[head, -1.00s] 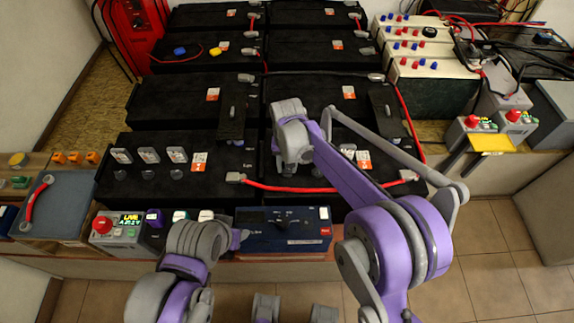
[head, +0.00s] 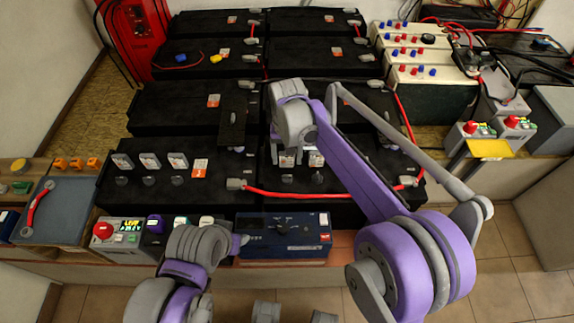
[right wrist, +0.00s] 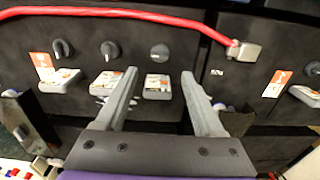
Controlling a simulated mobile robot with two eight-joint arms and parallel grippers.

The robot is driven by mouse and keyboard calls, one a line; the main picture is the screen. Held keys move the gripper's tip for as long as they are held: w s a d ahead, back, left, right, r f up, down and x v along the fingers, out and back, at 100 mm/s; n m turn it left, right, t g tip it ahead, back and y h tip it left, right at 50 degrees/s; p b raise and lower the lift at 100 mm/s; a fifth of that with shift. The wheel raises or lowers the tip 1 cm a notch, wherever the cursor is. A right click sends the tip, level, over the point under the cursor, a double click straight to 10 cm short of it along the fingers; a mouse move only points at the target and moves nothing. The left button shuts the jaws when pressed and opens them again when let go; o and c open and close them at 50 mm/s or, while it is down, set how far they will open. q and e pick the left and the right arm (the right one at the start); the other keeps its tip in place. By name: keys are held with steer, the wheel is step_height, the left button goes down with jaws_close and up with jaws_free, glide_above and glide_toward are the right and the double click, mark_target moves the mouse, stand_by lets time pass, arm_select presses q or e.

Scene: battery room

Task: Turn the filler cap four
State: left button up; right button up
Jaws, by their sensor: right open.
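My right gripper (right wrist: 163,95) is open and empty, fingers apart, in the right wrist view. Three dark filler caps sit in a row on one black battery: a left cap (right wrist: 62,48), a middle cap (right wrist: 109,50) and a right cap (right wrist: 159,52). The right cap lies ahead of the gap between the fingers, apart from them. I cannot read any cap numbers. Two of these caps show in the head view, one being the front cap (head: 287,179); my right arm covers that battery's right part. My left gripper (head: 240,243) is low in the head view, its fingers unclear.
Pale tags (right wrist: 157,87) stand beside the caps. A red cable (head: 300,193) crosses the battery front. A dark upright plate (head: 234,115) stands left of my right wrist. The left battery carries three more caps (head: 149,180). A blue box (head: 285,240) sits in front.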

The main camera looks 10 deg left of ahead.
steer(key=shift+r, duration=1.45)
steer(key=shift+d, duration=0.1)
steer(key=s+d+r+t+p, duration=0.1)
steer(key=s+d+r, duration=0.2)
steer(key=d, duration=0.3)
steer(key=s+d+r+m+t+p, duration=0.1)
steer(key=s+d+r+p, duration=0.15)
steer(key=d, duration=0.25)
steer(key=s+d+r+t, duration=0.1)
steer(key=s+d+r, duration=0.1)
steer(key=s+d, duration=0.3)
steer(key=s+d+f+m+t+p, duration=0.1)
steer(key=s+d+f+t+p, duration=0.1)
steer(key=s+d, duration=0.9)
steer(key=shift+s+f+p, duration=0.2)
steer(key=shift+s+p, duration=0.6)
steer(key=shift+s, duration=0.1)
steer(key=shift+c, duration=0.2)
